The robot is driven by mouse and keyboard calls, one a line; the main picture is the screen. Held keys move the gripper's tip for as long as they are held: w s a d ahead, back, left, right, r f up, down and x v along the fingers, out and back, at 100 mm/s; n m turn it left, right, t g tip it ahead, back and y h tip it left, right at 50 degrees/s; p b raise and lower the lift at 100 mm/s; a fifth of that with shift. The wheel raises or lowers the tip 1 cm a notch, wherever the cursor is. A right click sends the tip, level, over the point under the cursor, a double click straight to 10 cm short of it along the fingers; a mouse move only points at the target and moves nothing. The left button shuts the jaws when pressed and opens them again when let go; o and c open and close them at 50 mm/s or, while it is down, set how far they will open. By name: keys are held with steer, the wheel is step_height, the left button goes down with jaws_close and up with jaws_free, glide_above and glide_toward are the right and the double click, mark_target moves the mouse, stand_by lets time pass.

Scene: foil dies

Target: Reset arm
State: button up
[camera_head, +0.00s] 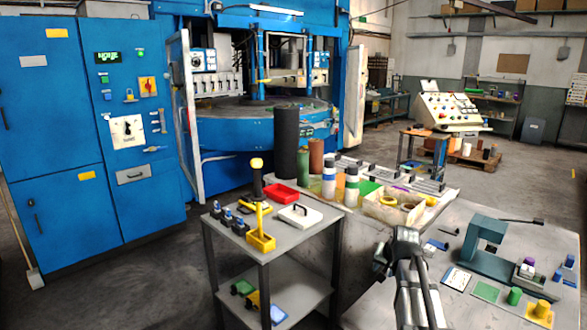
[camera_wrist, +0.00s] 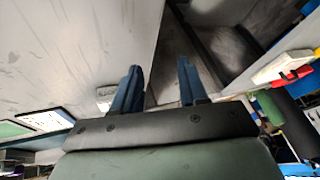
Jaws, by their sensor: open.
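My gripper (camera_wrist: 158,86) shows in the wrist view with its two blue fingers apart and nothing between them. Past the fingers are a grey tabletop (camera_wrist: 70,50) and a dark gap beside it. In the head view my arm rises from the bottom edge, right of centre, over the near part of the grey bench (camera_head: 365,300). Its bent dark upper part stands in front of the bench, and the fingers cannot be made out there. I see no object held.
A small grey cart (camera_head: 280,250) carries a yellow holder (camera_head: 260,242), a red tray (camera_head: 281,194) and a white case (camera_head: 300,215). The bench holds bottles, an open box (camera_head: 395,210) and a green press (camera_head: 483,250). Blue cabinets (camera_head: 90,120) stand left; floor between is clear.

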steer(key=s+a+f+y, duration=0.1)
steer(key=s+a+f, duration=0.1)
steer(key=a+f, duration=0.7)
steer(key=s+a+f, duration=0.1)
steer(key=a+f, duration=0.3)
steer(key=a, duration=0.8)
steer(key=s+a+f+n+g, duration=0.15)
steer(key=s+a+f, duration=0.25)
steer(key=s+f, duration=0.45)
steer(key=s+a+f+g, duration=0.2)
steer(key=s+a+f, duration=0.25)
steer(key=f, duration=0.65)
steer(key=s+a+f+g, duration=0.2)
steer(key=s+a+f, duration=0.2)
steer(key=s+f, duration=0.4)
steer(key=s+d+f+n+g+h, duration=0.1)
steer(key=s+d+f+g+h, duration=0.15)
steer(key=s+f, duration=1.2)
steer(key=s+d+r+n+g, duration=0.1)
steer(key=s+d+r+g, duration=0.1)
steer(key=s+d, duration=0.4)
steer(key=s+d+r+n+g+y, duration=0.1)
steer(key=s+d+r, duration=0.4)
steer(key=d, duration=0.8)
steer(key=shift+s+d+n+g, duration=0.2)
steer(key=shift+s+n+g, duration=0.15)
steer(key=shift+s+g, duration=0.65)
